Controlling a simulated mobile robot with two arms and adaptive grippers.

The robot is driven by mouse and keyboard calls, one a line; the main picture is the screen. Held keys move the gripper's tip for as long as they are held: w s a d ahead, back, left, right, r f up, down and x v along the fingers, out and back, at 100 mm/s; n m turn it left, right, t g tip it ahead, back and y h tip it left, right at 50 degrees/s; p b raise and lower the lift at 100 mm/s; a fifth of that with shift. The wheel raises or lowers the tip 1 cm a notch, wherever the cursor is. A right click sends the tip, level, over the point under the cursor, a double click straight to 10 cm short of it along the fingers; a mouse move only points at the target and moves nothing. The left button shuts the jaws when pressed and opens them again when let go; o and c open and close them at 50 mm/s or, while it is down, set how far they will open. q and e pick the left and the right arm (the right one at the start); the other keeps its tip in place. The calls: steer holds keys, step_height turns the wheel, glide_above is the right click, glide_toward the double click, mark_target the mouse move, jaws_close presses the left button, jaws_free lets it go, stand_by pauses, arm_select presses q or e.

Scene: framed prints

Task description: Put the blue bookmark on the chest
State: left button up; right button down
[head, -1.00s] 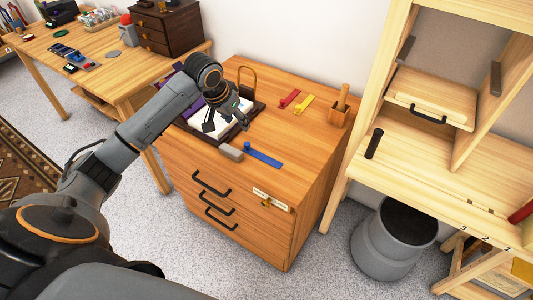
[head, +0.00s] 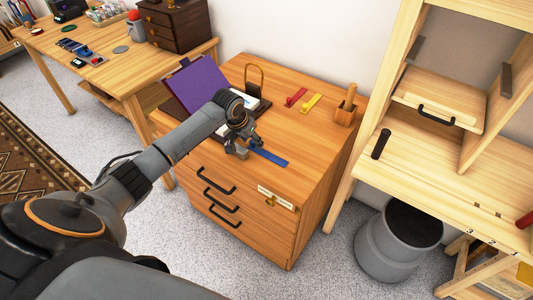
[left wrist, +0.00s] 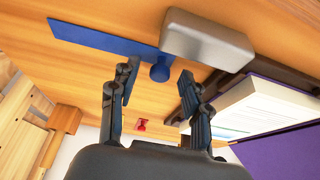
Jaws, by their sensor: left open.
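The blue bookmark (head: 270,157) lies flat on top of the wooden drawer chest (head: 287,80), near its front edge. In the left wrist view the bookmark (left wrist: 100,37) is a long strip with a round knob at one end, beside a grey block (left wrist: 208,40). My left gripper (left wrist: 158,79) is open, its fingertips on either side of the knob; I cannot tell whether they touch it. In the head view the left gripper (head: 241,146) is low over the chest's front edge, partly hiding the block and the knob end. My right gripper is not in view.
Red (head: 296,97) and yellow (head: 312,103) bookmarks, a looped stand and a wooden cup (head: 345,113) are farther back. A small dark drawer chest (head: 175,27) stands on the left desk.

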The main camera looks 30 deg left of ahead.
arm_select(q)
steer(key=shift+w+f, duration=0.1)
steer(key=shift+f, duration=0.1)
jaws_close()
steer(key=shift+r, duration=0.1)
